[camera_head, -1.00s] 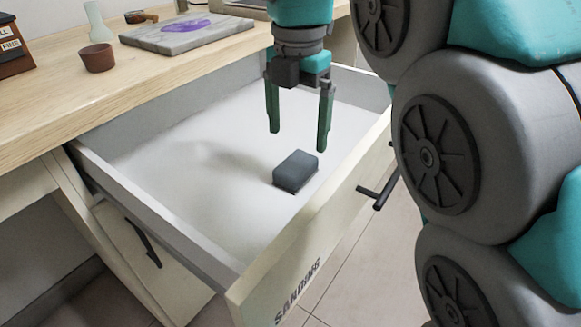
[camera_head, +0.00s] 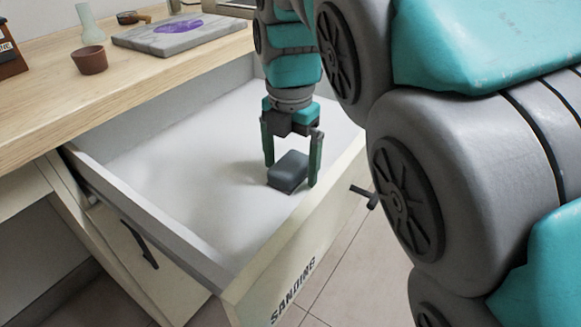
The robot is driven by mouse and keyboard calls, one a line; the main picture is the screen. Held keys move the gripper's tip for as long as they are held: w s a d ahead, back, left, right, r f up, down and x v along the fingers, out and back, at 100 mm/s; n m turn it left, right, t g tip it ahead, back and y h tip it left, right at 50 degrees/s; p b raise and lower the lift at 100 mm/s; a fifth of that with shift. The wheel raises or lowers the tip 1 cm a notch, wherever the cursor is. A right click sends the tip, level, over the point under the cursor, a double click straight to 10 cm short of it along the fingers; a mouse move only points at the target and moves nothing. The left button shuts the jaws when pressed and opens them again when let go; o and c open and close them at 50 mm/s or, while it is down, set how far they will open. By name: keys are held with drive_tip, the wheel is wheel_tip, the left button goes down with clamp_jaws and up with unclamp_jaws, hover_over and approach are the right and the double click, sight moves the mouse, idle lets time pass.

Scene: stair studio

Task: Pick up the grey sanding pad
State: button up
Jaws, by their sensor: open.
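The grey sanding pad (camera_head: 288,171) is a small dark block on the white floor of the open drawer (camera_head: 175,190), near its front wall. My gripper (camera_head: 291,174) points down into the drawer, its green fingers apart. One finger is at the pad's left far side and the other at its right side, so the pad shows between them. I cannot tell whether either finger touches the pad.
The drawer front, lettered "SANDING", has a dark handle (camera_head: 365,196). The wooden worktop (camera_head: 110,95) to the left carries a brown cup (camera_head: 90,60), a pale vase (camera_head: 90,25) and a grey slab with a purple patch (camera_head: 175,36). The rest of the drawer floor is empty.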

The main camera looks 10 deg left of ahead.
clamp_jaws()
idle(0.8)
drive_tip(key=shift+r, duration=0.15)
